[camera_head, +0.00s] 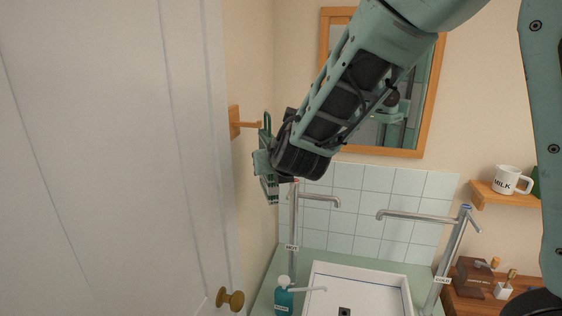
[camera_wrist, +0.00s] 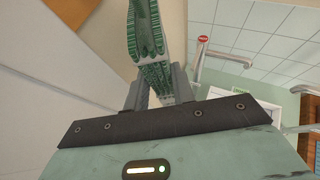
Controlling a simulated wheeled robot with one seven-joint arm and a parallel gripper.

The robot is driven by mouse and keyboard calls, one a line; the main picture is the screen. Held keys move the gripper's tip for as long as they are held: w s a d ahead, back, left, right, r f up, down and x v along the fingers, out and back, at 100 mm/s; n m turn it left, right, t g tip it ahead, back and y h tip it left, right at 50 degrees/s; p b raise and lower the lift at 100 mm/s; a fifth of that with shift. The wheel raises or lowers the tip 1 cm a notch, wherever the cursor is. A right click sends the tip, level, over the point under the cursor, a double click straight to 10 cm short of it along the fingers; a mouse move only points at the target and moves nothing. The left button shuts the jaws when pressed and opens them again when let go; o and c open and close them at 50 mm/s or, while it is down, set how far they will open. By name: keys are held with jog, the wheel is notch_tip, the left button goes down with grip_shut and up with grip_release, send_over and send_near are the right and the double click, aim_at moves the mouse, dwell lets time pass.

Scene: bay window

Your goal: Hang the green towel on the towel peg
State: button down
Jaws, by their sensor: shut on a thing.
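The wooden towel peg (camera_head: 250,124) sticks out to the right from a wooden plate on the wall beside the door. My gripper (camera_head: 264,162) is just right of and below the peg, shut on the green towel (camera_head: 271,190). The towel's lower part hangs below the jaws, and a narrow dark green part rises above them near the peg's tip. I cannot tell whether the towel is around the peg or only beside it. In the wrist view the striped green-and-white towel (camera_wrist: 147,35) is pinched between the fingertips (camera_wrist: 158,85).
A white door (camera_head: 110,150) with a brass knob (camera_head: 230,300) fills the left. A mirror (camera_head: 425,100) is behind my arm. Below are a sink (camera_head: 360,270), two taps (camera_head: 295,235) (camera_head: 452,255) and a teal soap bottle (camera_head: 283,299). A mug (camera_head: 507,180) stands on a right shelf.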

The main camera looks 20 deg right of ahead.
jog(key=w+a, duration=0.1)
jog(key=w+a+f, duration=0.1)
jog(key=a, duration=0.1)
jog(key=w+a+p, duration=0.1)
jog(key=shift+w+a+f, duration=0.1)
jog(key=shift+a+f, duration=0.1)
jog(key=shift+f, duration=0.1)
dwell(0.5)
jog(key=shift+a, duration=0.15)
dwell(0.5)
jog(key=c, duration=1.1)
grip_release()
